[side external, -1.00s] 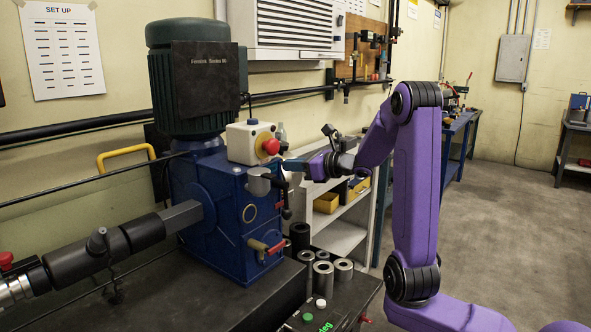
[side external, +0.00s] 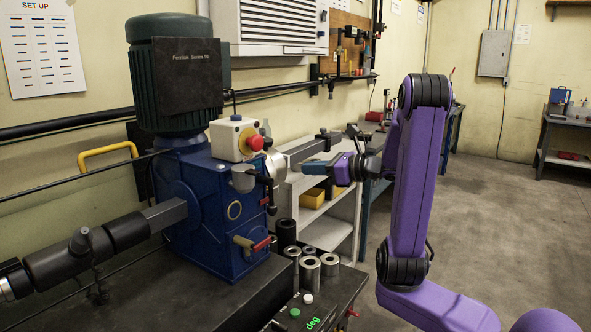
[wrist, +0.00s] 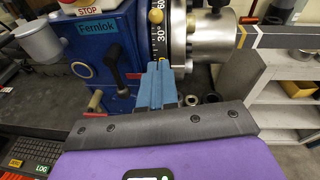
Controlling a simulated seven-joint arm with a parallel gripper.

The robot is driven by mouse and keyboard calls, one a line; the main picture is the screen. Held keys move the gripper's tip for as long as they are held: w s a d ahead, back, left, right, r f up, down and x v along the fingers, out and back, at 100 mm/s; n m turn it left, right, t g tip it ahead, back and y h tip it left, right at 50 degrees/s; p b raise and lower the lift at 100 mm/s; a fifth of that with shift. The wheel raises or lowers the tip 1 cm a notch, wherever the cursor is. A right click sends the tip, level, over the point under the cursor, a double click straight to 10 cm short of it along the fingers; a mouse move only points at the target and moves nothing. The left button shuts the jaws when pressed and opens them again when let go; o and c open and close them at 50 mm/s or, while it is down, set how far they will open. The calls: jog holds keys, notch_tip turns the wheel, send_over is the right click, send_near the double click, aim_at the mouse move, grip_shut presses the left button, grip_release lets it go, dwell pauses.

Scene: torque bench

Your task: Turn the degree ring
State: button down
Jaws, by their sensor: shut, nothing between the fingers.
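The degree ring (wrist: 159,40) is a black band with white numerals, 30° and 60 among them, and a yellow knob on it. It stands upright between the blue gearbox (wrist: 100,50) and a silver cylinder (wrist: 208,38). In the side view the gearbox (side external: 205,215) hides most of the ring. My gripper (wrist: 161,66) has blue fingers, shut with nothing between them. In the wrist view the fingertips overlap the ring's lower edge. In the side view my gripper (side external: 303,167) is to the right of the gearbox, with a gap between them.
A grey bar (side external: 308,149) extends right from the cylinder, above my gripper. A black-handled lever (wrist: 117,62) sits on the gearbox front. A red emergency button (side external: 256,142) is on top. Several metal sleeves (side external: 309,268) stand on the bench. Shelves (side external: 320,215) are behind.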

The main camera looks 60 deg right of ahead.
jog(key=shift+s+d+r, duration=0.1)
jog(key=shift+s+r, duration=0.05)
jog(key=shift+s, duration=0.4)
jog(key=shift+s+d+r, duration=0.1)
jog(key=shift+s+r, duration=0.05)
jog(key=shift+s, duration=0.35)
jog(key=c, duration=1.5)
grip_release()
jog(key=shift+s, duration=0.2)
jog(key=o, duration=0.5)
jog(key=shift+s+d, duration=0.1)
jog(key=shift+d, duration=0.1)
jog(key=shift+o, duration=0.4)
jog(key=d+y, duration=0.1)
jog(key=d+n+y, duration=0.1)
jog(key=d+y, duration=0.2)
jog(key=shift+s+r+n, duration=0.15)
jog(key=shift+s+n, duration=0.1)
jog(key=shift+n, duration=0.15)
jog(key=w+a, duration=0.3)
jog(key=w, duration=0.5)
jog(key=w+a+y, duration=0.1)
jog(key=w+a, duration=0.1)
jog(key=w, duration=0.5)
jog(key=shift+w+a+t, duration=0.3)
jog(key=shift+w+a, duration=0.05)
jog(key=shift+a, duration=0.05)
